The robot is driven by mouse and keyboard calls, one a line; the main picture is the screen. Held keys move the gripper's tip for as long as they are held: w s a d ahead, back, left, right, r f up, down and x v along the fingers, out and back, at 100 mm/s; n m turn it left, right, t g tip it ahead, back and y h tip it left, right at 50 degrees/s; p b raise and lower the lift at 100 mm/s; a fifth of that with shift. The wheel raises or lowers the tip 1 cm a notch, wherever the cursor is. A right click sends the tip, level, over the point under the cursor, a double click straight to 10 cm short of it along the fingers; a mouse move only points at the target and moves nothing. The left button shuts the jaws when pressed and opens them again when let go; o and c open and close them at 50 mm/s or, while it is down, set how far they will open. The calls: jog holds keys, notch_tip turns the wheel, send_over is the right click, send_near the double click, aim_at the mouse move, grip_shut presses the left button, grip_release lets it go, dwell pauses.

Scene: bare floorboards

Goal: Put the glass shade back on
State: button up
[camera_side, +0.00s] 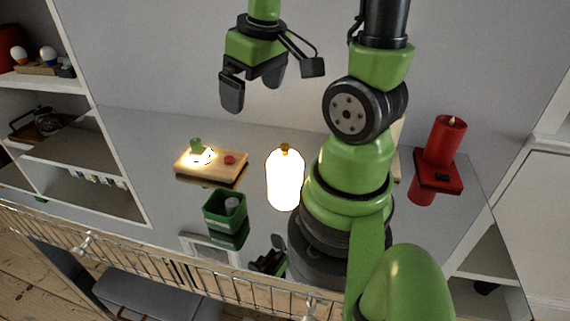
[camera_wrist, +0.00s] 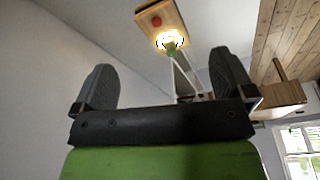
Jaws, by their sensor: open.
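A bright white, rounded upright form with a gold knob on top, which looks like the glass shade (camera_side: 285,182), stands on the grey counter left of my arm's base. A wooden board (camera_side: 232,174) lies further left, with a glowing lamp (camera_side: 203,157), a small green piece (camera_side: 196,144) and a red button (camera_side: 230,160) on it. The wrist view shows the board (camera_wrist: 147,12) at the top, with the glow (camera_wrist: 168,41) and red button (camera_wrist: 156,21). My gripper (camera_side: 253,88) is open and empty, high above the counter, apart from the shade and board. The shade is not recognisable in the wrist view.
A green bin (camera_side: 209,212) holding a grey cylinder stands between board and shade. A red candle (camera_side: 445,138) on a red stand (camera_side: 437,178) is at the right. Shelves (camera_side: 98,180) stand left. A wire rail (camera_side: 150,248) runs along the front.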

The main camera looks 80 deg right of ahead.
aim_at(285, 145)
jog(key=s+d+f, duration=0.1)
jog(key=f, duration=0.1)
jog(key=s+d+f+g, duration=0.1)
jog(key=d+f, duration=0.1)
jog(key=s+d+f+g, duration=0.1)
jog(key=s+d+f, duration=0.1)
jog(key=shift+f+n+y, duration=0.3)
jog(key=shift+f+y, duration=0.1)
jog(key=shift+f, duration=0.35)
jog(key=shift+a+f, duration=0.1)
jog(key=shift+f, duration=4.65)
jog(key=c, duration=0.8)
